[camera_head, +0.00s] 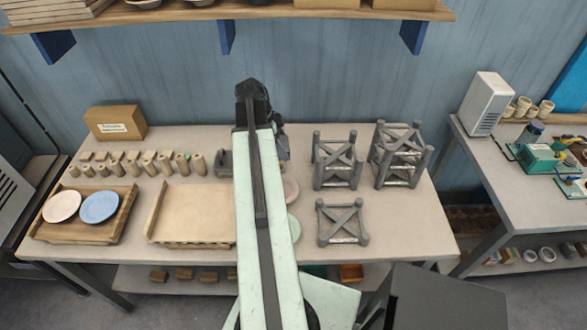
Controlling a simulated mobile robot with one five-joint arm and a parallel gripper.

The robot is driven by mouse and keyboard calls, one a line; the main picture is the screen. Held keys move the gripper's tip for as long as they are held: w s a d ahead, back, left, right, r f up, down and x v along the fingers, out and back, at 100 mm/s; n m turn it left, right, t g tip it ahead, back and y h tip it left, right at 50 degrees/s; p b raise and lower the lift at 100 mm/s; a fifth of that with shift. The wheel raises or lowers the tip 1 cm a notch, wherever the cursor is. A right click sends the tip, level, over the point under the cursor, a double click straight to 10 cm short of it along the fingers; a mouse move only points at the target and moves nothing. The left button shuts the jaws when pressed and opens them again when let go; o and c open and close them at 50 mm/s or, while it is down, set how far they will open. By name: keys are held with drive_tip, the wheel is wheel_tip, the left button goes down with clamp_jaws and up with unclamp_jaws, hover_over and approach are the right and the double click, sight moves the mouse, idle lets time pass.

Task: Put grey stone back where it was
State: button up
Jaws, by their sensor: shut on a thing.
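My arm reaches over the middle of the table, with its dark wrist near the back edge. My gripper (281,147) shows only partly to the right of the arm. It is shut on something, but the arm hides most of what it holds. I cannot make out a grey stone clearly. A small dark grey block-like object (223,162) stands on the table (403,232) just left of the arm. Several grey cross-braced frames stand to the right: one at the front (342,222), one behind it (337,162) and a taller group (400,155).
A wooden tray (126,222) at left holds a pink and a blue plate. A second wooden tray (190,212) looks empty. Several wooden pieces stand in a row behind. A pink disc and a green disc (294,229) are partly hidden by my arm. A shelf (190,14) hangs above.

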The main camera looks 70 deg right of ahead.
drive_tip(key=b, duration=0.6)
hover_over(299, 165)
drive_tip(key=w, duration=0.2)
wheel_tip(299, 165, down, 8)
drive_tip(key=shift+m, duration=0.4)
drive_tip(key=f+b, duration=1)
drive_tip(key=shift+s+a, duration=0.3)
drive_tip(key=shift+s, duration=0.05)
drive_tip(key=shift+r, duration=0.25)
drive_tip(key=shift+f, duration=0.15)
drive_tip(key=o, duration=1.4)
drive_tip(key=shift+c, duration=0.2)
